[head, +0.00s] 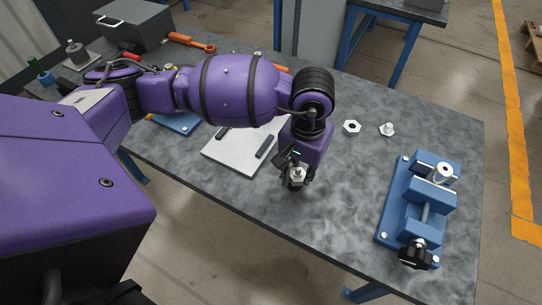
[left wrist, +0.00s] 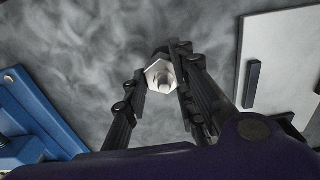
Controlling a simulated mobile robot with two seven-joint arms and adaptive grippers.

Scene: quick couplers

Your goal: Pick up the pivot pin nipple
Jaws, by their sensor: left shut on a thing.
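My left gripper (head: 296,183) points down over the grey table, near its front edge. It is shut on a silvery hex fitting with a short round stub, which I take to be the pivot pin nipple (head: 298,174). My right gripper is not in view.
A hex nut (head: 352,127) and a flanged metal fitting (head: 387,129) lie on the table (head: 340,205). A blue vise (head: 385,235) holding a round metal part (head: 446,170) stands at right. A white board (head: 222,151) lies left of the gripper. Table between gripper and vise is clear.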

